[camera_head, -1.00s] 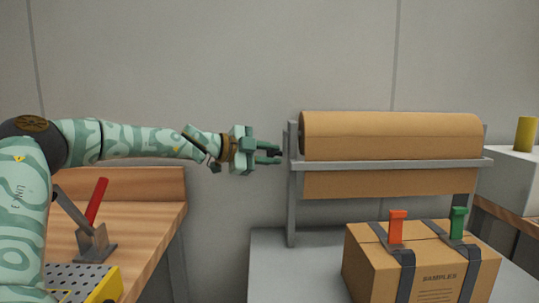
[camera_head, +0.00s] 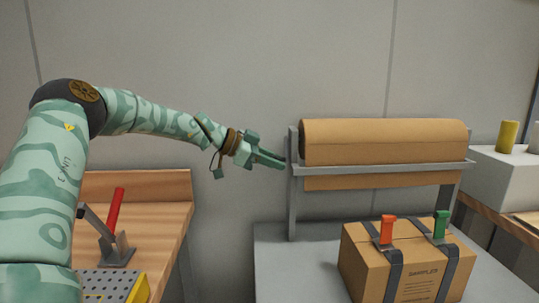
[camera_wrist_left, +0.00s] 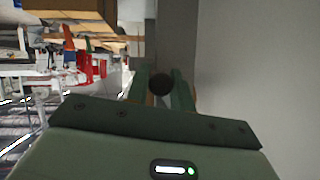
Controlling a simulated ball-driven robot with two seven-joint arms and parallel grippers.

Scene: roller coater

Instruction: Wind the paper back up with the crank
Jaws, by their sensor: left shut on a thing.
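A large roll of brown paper (camera_head: 385,140) sits in a grey metal stand (camera_head: 293,205). A short strip of its paper (camera_head: 385,180) hangs below the front bar. My left gripper (camera_head: 283,163) is at the left end of the stand, beside its upright. In the left wrist view a dark round knob (camera_wrist_left: 160,84) of the crank sits between the fingers, and my left gripper (camera_wrist_left: 160,90) is shut on it. The rest of the crank is hidden. My right gripper is not in view.
A taped carton (camera_head: 405,262) with an orange and a green clip stands on the grey table (camera_head: 285,265) before the stand. On the left, a wooden bench (camera_head: 165,215) holds a red-handled lever (camera_head: 115,210). A grey box (camera_head: 497,175) stands at right.

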